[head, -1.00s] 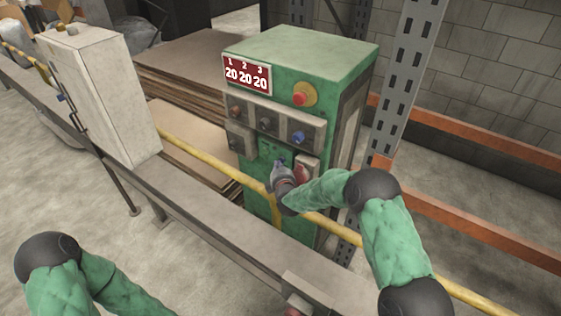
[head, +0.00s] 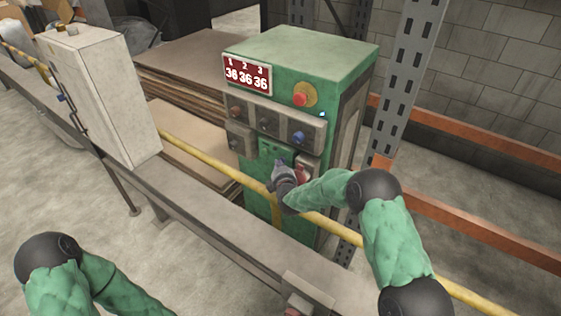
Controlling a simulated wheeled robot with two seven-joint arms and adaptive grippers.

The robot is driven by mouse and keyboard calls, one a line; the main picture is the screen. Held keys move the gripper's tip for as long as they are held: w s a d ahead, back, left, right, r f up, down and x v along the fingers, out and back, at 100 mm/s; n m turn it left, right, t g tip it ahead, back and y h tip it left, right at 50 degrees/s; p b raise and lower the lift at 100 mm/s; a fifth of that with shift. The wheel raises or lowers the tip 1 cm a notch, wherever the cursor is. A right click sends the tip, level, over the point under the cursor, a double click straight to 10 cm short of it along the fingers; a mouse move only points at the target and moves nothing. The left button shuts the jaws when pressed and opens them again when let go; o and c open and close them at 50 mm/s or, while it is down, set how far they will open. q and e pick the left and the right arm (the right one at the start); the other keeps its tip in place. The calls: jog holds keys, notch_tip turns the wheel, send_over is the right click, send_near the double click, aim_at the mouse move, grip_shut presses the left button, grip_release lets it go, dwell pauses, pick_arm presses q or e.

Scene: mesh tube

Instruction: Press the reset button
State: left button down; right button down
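A green control cabinet (head: 300,50) stands behind the yellow rail. Its display (head: 247,75) reads 36 36 36 under the numbers 1, 2 and 3. A red button on a yellow round plate (head: 303,95) sits right of the display. Below are grey panels with dark and blue knobs (head: 299,137). A red part (head: 301,174) on a lower grey box is partly hidden by my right gripper (head: 281,168). That gripper is at the cabinet's lower front; whether it touches is unclear, and its fingers are too small to read. I cannot tell which control is the reset button. My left gripper is out of view.
A yellow rail (head: 205,160) and a grey beam (head: 190,205) run in front of the cabinet. A pale box (head: 100,95) stands at left. Stacked brown sheets (head: 180,75) lie behind. Orange rack beams (head: 470,225) are at right.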

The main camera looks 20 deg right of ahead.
jog(key=shift+r, duration=0.1)
jog(key=s+a+p, duration=0.2)
jog(key=s+a, duration=0.1)
jog(key=a, duration=0.1)
jog(key=shift+s+a, duration=0.4)
dwell(0.3)
dwell(0.5)
